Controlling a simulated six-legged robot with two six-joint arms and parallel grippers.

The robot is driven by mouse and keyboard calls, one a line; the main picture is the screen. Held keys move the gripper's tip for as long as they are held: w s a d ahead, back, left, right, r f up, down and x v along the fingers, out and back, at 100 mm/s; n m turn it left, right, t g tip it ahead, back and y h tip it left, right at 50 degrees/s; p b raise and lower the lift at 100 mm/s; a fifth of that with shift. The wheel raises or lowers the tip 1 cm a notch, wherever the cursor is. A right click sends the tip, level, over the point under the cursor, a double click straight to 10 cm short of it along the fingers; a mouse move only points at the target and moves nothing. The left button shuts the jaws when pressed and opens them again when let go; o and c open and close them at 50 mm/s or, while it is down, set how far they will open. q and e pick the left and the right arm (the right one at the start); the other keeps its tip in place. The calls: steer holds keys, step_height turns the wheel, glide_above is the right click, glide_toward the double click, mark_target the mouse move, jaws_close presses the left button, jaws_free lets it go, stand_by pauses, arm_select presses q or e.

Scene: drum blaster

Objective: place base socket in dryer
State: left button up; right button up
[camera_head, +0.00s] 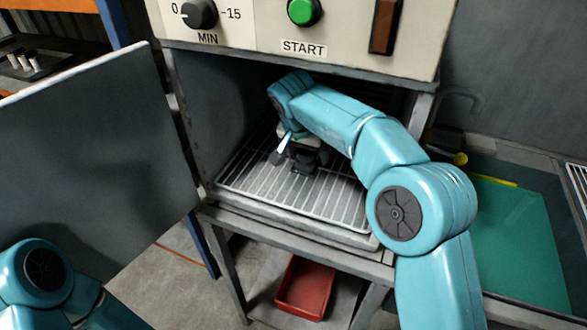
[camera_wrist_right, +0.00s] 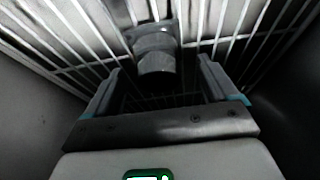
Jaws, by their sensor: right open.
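The dryer (camera_head: 300,229) stands open, with a wire rack (camera_head: 250,180) inside. My right arm reaches in, and my right gripper (camera_head: 291,162) is low over the rack. In the right wrist view a grey metal piece (camera_wrist_right: 155,48), which looks like the base socket, rests on the rack. It lies just ahead of the open jaws of my right gripper (camera_wrist_right: 160,72), roughly centred, with gaps on both sides. In the head view I cannot clearly tell the socket from the dark gripper. My left arm shows at the lower left, but its gripper is out of view.
The dryer door (camera_head: 90,160) is swung open to the left. The control panel with a green START button (camera_head: 304,11) is above the opening. A red bin (camera_head: 306,287) is below the dryer. A green mat (camera_head: 515,240) lies at the right. Much of the rack is bare.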

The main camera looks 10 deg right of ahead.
steer(key=s+a+b, duration=0.1)
steer(key=s+a, duration=0.1)
steer(key=s, duration=0.1)
steer(key=s+a+r+b, duration=0.1)
steer(key=s+a, duration=0.1)
steer(key=s, duration=0.2)
steer(key=s+a+b, duration=0.1)
steer(key=s+a, duration=0.2)
steer(key=shift+s+a+r, duration=0.1)
steer(key=shift+s+r, duration=0.05)
steer(key=shift+s, duration=0.05)
